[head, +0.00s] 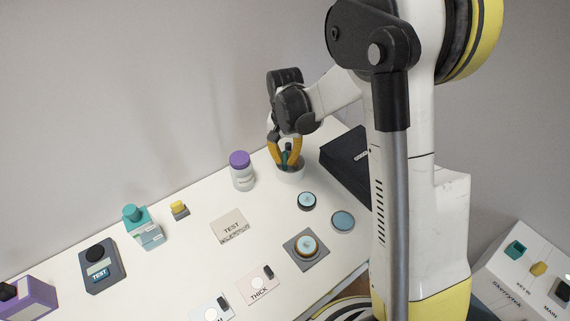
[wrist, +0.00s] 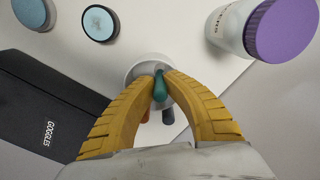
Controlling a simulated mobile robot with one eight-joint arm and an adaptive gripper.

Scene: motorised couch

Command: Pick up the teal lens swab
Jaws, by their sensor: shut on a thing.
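The teal lens swab (wrist: 160,88) stands in a white cup (wrist: 147,60) and shows between my yellow fingertips in the wrist view. My gripper (wrist: 161,80) is shut on the swab's upper end, above the cup. In the head view my gripper (head: 287,150) points down over the white cup (head: 291,176) at the table's back edge. The teal swab (head: 288,148) is a small spot between the fingers there. An orange item (wrist: 145,114) and a grey-blue item (wrist: 168,115) also show at the cup, partly hidden by the fingers.
A purple-lidded bottle (head: 241,170) stands left of the cup. A black goggles case (head: 345,157) lies close on its right. Two round discs (head: 307,201) (head: 343,220) lie in front.

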